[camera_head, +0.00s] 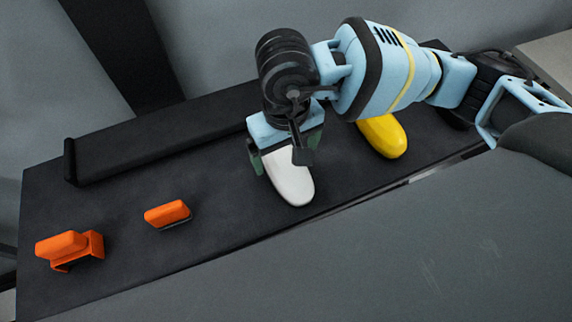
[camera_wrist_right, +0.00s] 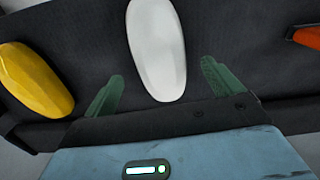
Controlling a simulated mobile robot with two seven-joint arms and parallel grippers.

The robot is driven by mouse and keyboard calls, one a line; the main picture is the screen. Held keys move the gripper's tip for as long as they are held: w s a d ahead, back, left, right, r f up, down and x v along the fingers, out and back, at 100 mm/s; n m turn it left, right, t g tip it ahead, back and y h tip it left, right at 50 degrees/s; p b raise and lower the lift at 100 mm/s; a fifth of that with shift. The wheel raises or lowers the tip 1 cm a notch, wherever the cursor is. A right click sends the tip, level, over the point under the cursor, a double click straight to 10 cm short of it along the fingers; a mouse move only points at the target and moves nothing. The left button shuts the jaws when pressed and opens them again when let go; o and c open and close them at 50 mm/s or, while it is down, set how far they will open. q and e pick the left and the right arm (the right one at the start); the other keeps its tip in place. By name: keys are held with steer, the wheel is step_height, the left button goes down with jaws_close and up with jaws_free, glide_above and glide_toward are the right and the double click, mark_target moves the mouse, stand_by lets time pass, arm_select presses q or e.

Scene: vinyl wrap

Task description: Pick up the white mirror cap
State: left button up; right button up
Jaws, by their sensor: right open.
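The white mirror cap (camera_head: 291,178) lies on the dark table, an elongated rounded shell. In the right wrist view the white mirror cap (camera_wrist_right: 157,50) stands between and beyond the two green fingertips. My right gripper (camera_head: 284,151) is above the rear part of the cap, with its fingers on either side. In the wrist view my right gripper (camera_wrist_right: 160,92) is open, with a gap between each finger and the cap. The far end of the cap is cut off in the wrist view, and its rear end is hidden by the gripper in the head view. My left gripper is not in view.
A yellow mirror cap (camera_head: 383,136) lies right of the white one; it also shows in the wrist view (camera_wrist_right: 36,80). Two orange tools (camera_head: 70,248) (camera_head: 167,213) lie at the left. A raised black ledge (camera_head: 150,140) runs along the table's back.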

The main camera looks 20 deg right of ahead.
mark_target(286, 160)
steer(key=shift+s+f+p, duration=0.15)
steer(key=shift+f+p, duration=0.2)
steer(key=shift+f, duration=2.25)
steer(key=c, duration=1.1)
steer(key=shift+c, duration=0.3)
steer(key=shift+r, duration=0.1)
